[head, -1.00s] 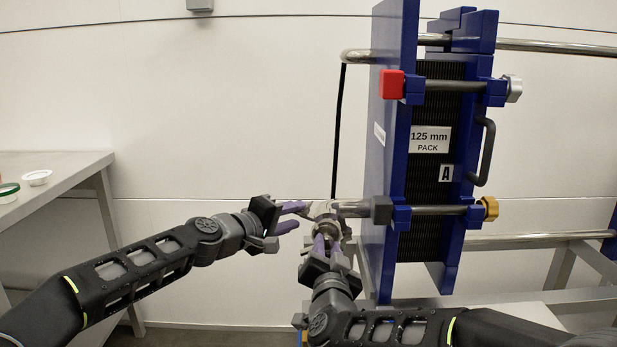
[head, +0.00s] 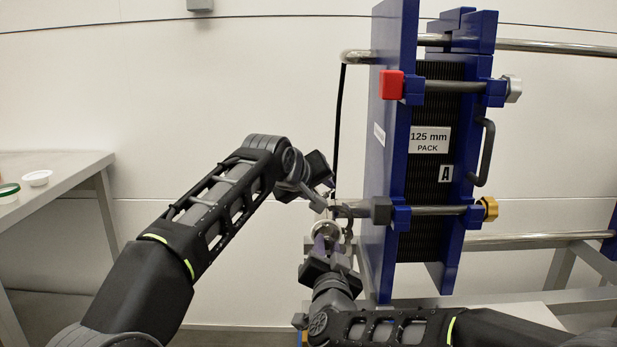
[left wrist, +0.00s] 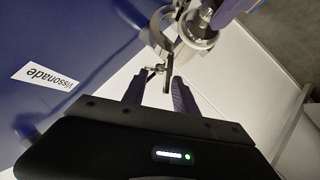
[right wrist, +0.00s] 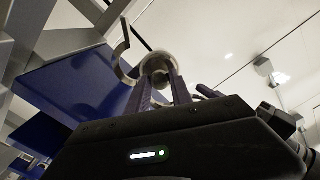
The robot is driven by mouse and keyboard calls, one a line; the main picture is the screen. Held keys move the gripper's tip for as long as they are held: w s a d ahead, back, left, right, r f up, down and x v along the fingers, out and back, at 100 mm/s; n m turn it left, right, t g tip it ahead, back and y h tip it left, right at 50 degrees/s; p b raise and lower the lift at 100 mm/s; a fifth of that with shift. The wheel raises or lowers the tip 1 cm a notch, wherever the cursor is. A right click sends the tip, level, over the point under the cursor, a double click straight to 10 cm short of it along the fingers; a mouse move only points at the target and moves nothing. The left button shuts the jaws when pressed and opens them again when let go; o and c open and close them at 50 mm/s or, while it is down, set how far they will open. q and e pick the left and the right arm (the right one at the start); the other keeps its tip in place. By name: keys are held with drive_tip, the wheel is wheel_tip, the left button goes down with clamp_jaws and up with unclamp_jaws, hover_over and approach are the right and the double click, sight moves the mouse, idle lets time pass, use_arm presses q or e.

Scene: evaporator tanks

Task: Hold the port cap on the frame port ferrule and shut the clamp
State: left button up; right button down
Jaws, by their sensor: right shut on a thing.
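My right gripper (head: 325,236) is shut on the port cap (head: 326,227), a round metal piece also in the right wrist view (right wrist: 157,64). The cap is up at the frame port; the ferrule is hidden, so I cannot tell whether they touch. The metal clamp (head: 346,212) is there, with a curved half (right wrist: 124,52) swung away from the cap in the right wrist view. My left gripper (head: 328,194) is above the clamp. In the left wrist view its fingers (left wrist: 160,84) are apart, with a thin clamp part (left wrist: 168,72) between or just beyond them; contact is unclear.
The blue plate pack frame (head: 389,150) stands right of the grippers, with bolts and a grey block (head: 381,210) near the clamp. A grey table (head: 70,175) with a small white dish (head: 37,178) is at the left.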

use_arm(q)
drive_tip(key=shift+d+r, duration=0.15)
drive_tip(key=shift+d, duration=0.25)
drive_tip(key=v, duration=0.9)
drive_tip(key=w+a+f+m+g+y, duration=0.1)
drive_tip(key=w+a+f+g, duration=0.15)
drive_tip(key=f, duration=1.05)
drive_tip(key=s+a+f+g, duration=0.1)
drive_tip(key=s+f, duration=0.1)
drive_tip(key=f, duration=0.9)
drive_tip(key=s+a+f+g, duration=0.1)
drive_tip(key=s+f, duration=0.2)
drive_tip(key=f, duration=0.9)
drive_tip(key=s+a+f+m+g, duration=0.1)
drive_tip(key=s+a+f, duration=0.1)
drive_tip(key=f, duration=1)
drive_tip(key=shift+s, duration=0.2)
drive_tip(key=shift+f, duration=0.1)
drive_tip(key=shift+c, duration=0.5)
